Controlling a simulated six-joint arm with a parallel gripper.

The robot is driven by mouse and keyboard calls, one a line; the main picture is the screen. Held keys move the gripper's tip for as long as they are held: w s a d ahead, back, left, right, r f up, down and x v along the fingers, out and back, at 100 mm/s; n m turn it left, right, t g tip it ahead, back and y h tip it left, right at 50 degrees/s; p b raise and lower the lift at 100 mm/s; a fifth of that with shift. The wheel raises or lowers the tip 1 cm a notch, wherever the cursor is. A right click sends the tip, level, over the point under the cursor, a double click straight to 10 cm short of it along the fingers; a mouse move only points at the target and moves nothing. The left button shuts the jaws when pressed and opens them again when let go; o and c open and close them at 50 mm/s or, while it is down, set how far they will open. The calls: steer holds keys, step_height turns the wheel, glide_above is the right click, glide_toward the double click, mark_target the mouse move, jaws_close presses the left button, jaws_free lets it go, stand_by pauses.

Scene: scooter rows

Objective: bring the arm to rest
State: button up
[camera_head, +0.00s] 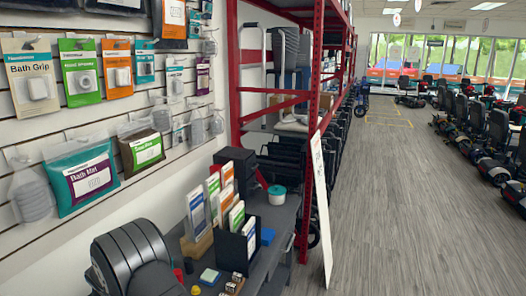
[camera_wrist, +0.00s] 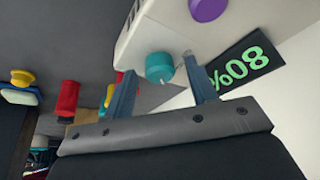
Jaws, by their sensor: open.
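My gripper (camera_wrist: 160,66) shows in the wrist view with its two blue-grey fingers spread apart. It is open. A small teal round object (camera_wrist: 159,67) appears between and beyond the fingertips; I cannot tell how far off it is, and nothing looks gripped. In the head view, a dark rounded form at the lower left looks like part of my arm, over the near end of the dark counter (camera_head: 255,262). The gripper's fingers cannot be made out there.
The counter holds brochure holders (camera_head: 237,243), a teal-lidded tub (camera_head: 277,194) and small blocks. A white board (camera_head: 319,190) leans by the red rack (camera_head: 312,90). Packets hang on the left wall. The wrist view shows a black sign (camera_wrist: 238,63) and a red object (camera_wrist: 68,101). The aisle floor is clear.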

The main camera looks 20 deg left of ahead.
steer(key=shift+w+d+n+g+y, duration=0.1)
steer(key=shift+n+g+y, duration=0.25)
steer(key=shift+n, duration=0.85)
steer(key=shift+w+n+g+y, duration=0.1)
steer(key=shift+n+g+y, duration=0.25)
steer(key=shift+n, duration=0.85)
